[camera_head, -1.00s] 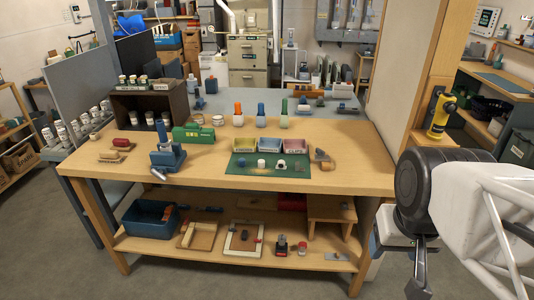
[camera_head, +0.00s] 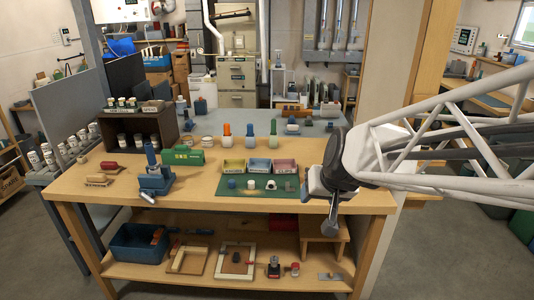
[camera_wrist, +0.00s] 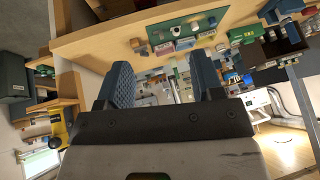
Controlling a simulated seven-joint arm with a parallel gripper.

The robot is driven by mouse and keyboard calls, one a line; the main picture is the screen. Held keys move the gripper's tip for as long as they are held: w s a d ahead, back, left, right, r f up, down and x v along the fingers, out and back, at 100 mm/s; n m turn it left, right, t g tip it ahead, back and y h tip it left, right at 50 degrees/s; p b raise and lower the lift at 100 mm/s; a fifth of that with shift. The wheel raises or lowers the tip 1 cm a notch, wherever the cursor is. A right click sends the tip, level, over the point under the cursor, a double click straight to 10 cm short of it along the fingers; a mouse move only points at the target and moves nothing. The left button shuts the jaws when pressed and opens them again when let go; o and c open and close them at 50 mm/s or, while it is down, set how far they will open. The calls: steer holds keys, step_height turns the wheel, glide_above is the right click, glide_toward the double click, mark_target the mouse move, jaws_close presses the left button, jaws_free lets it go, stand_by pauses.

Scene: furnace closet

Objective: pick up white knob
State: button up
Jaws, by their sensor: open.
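The white knob (camera_head: 251,184) appears to be the small white piece on the green mat (camera_head: 222,212) on the workbench top. A pale bluish piece (camera_head: 231,183) stands to its left and a white piece with a dark mark (camera_head: 271,185) to its right. In the wrist view the green mat (camera_wrist: 205,17) shows near the top with small pieces on it; I cannot tell surely which is the knob. My gripper (camera_head: 332,222) is right of the mat, near the bench's front edge. Its two blue fingers (camera_wrist: 163,85) are apart and empty, away from the knob.
Yellow, blue and pink trays (camera_head: 259,165) stand behind the small pieces. A blue device (camera_head: 155,180) and a green box (camera_head: 184,156) are to the left. Bottles with orange, blue and green tops (camera_head: 250,137) stand further back. The lower shelf (camera_head: 130,270) holds a blue bin and frames.

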steer(key=w+a+f+t, duration=0.1)
steer(key=w+a+f, duration=0.1)
steer(key=w+a, duration=0.35)
steer(key=w+a+f+m+t, duration=0.1)
steer(key=w+a+f+t, duration=0.15)
steer(key=w, duration=0.55)
steer(key=w+a+f+t, duration=0.1)
steer(key=w+a+f, duration=0.1)
steer(key=w+a, duration=0.35)
steer(key=m+t+h, duration=0.2)
steer(key=h, duration=0.3)
glide_toward(251, 183)
steer(key=shift+w+d+r, duration=0.15)
steer(key=shift+w+d, duration=0.4)
steer(key=shift+w, duration=0.1)
steer(key=shift+w+a+f, duration=0.2)
steer(key=shift+a+f, duration=0.1)
steer(key=shift+f, duration=0.25)
steer(key=shift+x, duration=1.3)
